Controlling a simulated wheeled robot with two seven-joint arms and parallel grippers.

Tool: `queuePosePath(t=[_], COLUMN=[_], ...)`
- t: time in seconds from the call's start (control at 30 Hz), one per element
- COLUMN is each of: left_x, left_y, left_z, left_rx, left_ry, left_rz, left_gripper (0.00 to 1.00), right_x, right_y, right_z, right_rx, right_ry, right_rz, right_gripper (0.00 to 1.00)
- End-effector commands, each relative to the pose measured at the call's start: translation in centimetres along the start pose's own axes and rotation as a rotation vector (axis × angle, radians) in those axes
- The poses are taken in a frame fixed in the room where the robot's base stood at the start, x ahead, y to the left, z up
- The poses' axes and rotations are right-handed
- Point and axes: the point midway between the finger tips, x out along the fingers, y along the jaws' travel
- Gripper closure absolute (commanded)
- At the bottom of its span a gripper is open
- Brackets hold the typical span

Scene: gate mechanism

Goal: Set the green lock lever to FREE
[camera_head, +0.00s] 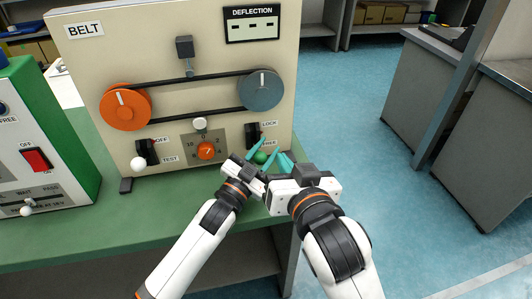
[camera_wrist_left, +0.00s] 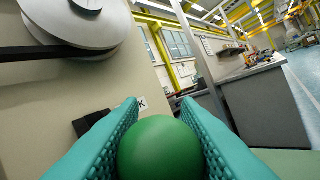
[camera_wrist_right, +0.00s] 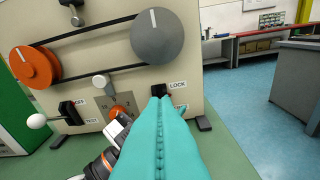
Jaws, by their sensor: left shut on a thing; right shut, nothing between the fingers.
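The green ball knob (camera_head: 260,157) of the lock lever sits in front of its black housing (camera_head: 252,136), low on the right of the cream panel. The upper label reads LOCK (camera_head: 269,124); the lower label is partly covered. The knob appears low, near the lower label, but the lever's shaft is hidden. My left gripper (camera_head: 262,152) is shut on the knob; the left wrist view shows the green ball (camera_wrist_left: 160,148) between both teal fingers. My right gripper (camera_head: 284,161) is shut and empty, just right of the knob. Its fingers (camera_wrist_right: 159,105) hide the knob in the right wrist view.
A small orange dial (camera_head: 206,150) and a white-knobbed lever (camera_head: 138,163) are left of the lock lever. Orange and grey belt wheels (camera_head: 261,90) are above. A green-and-white cabinet (camera_head: 40,140) stands at left. The floor right of the green bench is clear.

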Motion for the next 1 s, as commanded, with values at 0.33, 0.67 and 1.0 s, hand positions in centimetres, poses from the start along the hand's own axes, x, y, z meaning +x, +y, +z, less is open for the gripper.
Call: queuePosePath(t=[0.33,0.67,1.0], left_x=[0.0,0.0,0.0], left_y=[0.0,0.0,0.0], left_z=[0.1,0.0,0.0], left_rx=[0.000,0.000,0.001], left_ry=[-0.002,-0.001,-0.001], left_rz=[0.000,0.000,0.000], left_gripper=[1.00,1.00,1.00], right_x=[6.5,10.2,10.5], right_y=[0.0,-0.1,-0.1], right_z=[0.0,-2.7,-4.0], right_rx=[-0.003,-0.001,0.000], right_ry=[0.001,0.004,0.002], right_rz=[-0.002,-0.001,0.000], right_gripper=[1.00,1.00,1.00])
